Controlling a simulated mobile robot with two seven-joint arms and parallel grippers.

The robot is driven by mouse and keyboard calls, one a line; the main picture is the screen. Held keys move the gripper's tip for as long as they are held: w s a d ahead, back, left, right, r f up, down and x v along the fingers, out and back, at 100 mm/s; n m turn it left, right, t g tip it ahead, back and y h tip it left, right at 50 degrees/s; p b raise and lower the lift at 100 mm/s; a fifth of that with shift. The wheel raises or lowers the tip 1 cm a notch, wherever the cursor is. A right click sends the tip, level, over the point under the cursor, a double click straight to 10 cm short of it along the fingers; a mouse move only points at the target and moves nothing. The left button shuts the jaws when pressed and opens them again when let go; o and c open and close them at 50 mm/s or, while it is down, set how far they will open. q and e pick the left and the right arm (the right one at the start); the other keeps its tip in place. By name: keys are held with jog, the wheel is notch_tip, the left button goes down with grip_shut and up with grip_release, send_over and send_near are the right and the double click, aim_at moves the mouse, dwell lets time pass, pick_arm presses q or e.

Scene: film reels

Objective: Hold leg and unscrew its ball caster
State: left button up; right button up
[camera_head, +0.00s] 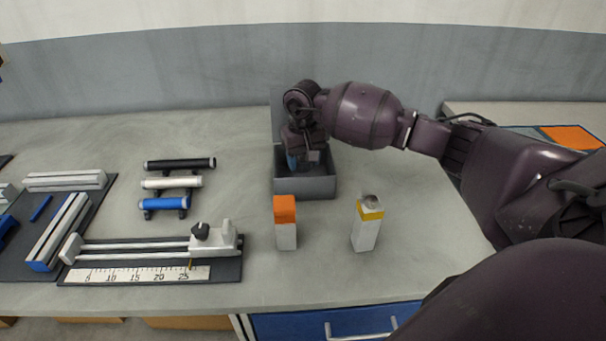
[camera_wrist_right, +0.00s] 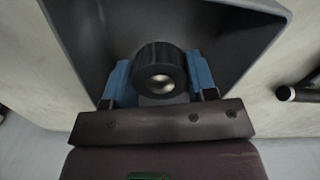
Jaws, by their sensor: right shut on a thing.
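My right gripper (camera_head: 292,165) reaches down into a grey open bin (camera_head: 305,188) on the bench. In the right wrist view its blue fingers (camera_wrist_right: 160,85) are shut on a black round part with a pale metal ball in its middle, which looks like the ball caster (camera_wrist_right: 160,56). The bin's walls (camera_wrist_right: 85,35) surround it there. A white leg with a yellow band (camera_head: 368,225) stands upright right of the bin's front, with a greyish round top. A white leg with an orange top (camera_head: 285,225) stands to its left. My left gripper is not in view.
Left of the bin lie black, white and blue handled bars (camera_head: 178,165). A rail fixture with a ruler (camera_head: 150,255) is at the front left, near metal profiles on a dark mat (camera_head: 50,220). The bench between bars and bin is clear. A blue drawer (camera_head: 335,322) is below.

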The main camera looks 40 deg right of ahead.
aim_at(303, 175)
jog(key=shift+f, duration=2.5)
jog(key=shift+f, duration=0.2)
jog(key=o, duration=1)
jog(key=shift+r, duration=0.25)
notch_tip(303, 175, up, 12)
jog(key=shift+f, duration=0.1)
